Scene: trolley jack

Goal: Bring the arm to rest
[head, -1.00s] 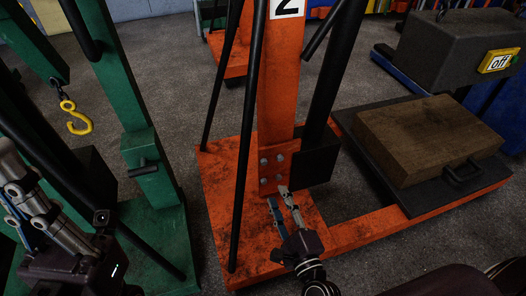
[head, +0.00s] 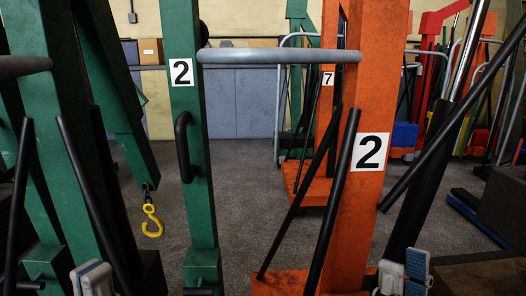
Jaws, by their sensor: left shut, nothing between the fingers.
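My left gripper (head: 92,278) shows only as its grey and blue fingertips at the bottom left, in front of the green crane. They are shut with nothing between them. My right gripper (head: 404,274) shows as grey and blue fingertips at the bottom, right of the orange post. Whether they meet is unclear. Both arms behind the fingertips are out of view. The orange post (head: 352,195) bears a white plate with a 2 (head: 371,151). The lower part of its base is cut off by the picture's edge.
A green crane post (head: 186,130) stands left, with a yellow hook (head: 151,221) hanging beside it. A grey horizontal bar (head: 280,55) spans between the green and orange posts. Dark slanted bars flank the orange post. Grey floor (head: 240,205) is open between the posts.

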